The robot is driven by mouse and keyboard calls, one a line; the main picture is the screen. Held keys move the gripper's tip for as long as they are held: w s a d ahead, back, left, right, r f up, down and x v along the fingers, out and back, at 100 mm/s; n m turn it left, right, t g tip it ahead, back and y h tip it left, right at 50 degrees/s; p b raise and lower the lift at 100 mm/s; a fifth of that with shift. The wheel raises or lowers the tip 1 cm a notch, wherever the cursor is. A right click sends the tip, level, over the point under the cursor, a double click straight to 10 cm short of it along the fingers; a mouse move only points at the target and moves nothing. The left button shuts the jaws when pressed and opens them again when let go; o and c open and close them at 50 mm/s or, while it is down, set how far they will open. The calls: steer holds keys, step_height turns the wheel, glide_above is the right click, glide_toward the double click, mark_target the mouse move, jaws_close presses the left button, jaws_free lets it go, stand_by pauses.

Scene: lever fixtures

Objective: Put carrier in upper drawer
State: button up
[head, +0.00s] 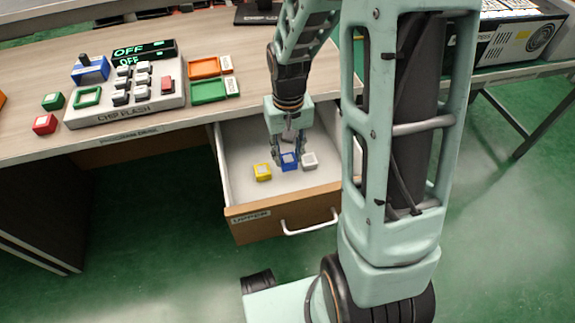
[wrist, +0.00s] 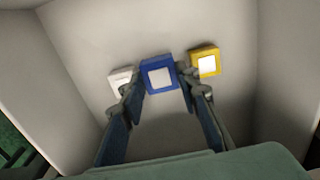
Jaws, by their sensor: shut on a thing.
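The upper drawer (head: 240,214) is pulled open below the desk; its front carries an "UPPER" label and a light handle. My gripper (head: 288,160) reaches down inside the drawer and is shut on a blue carrier (head: 289,164), a small cube with a pale square on top. In the wrist view the blue carrier (wrist: 159,77) sits between the fingertips of my gripper (wrist: 162,86). I cannot tell whether it touches the drawer floor. A yellow cube (head: 262,173) and a white cube (head: 310,160) lie in the drawer close on either side of it.
On the desk (head: 40,135) stand a button panel (head: 125,100), green and orange trays (head: 209,92) (head: 204,68), and red and green cubes (head: 44,124) (head: 53,101). The drawer walls stand around my gripper. Bare drawer floor shows around the cubes.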

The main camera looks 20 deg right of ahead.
mark_target(288, 159)
steer(key=shift+f+b, duration=0.65)
steer(key=shift+f, duration=1.35)
steer(key=shift+f, duration=0.15)
steer(key=o, duration=0.6)
step_height(288, 159, up, 12)
steer(key=p, duration=0.4)
steer(key=shift+a+r, duration=0.1)
steer(key=shift+r, duration=0.1)
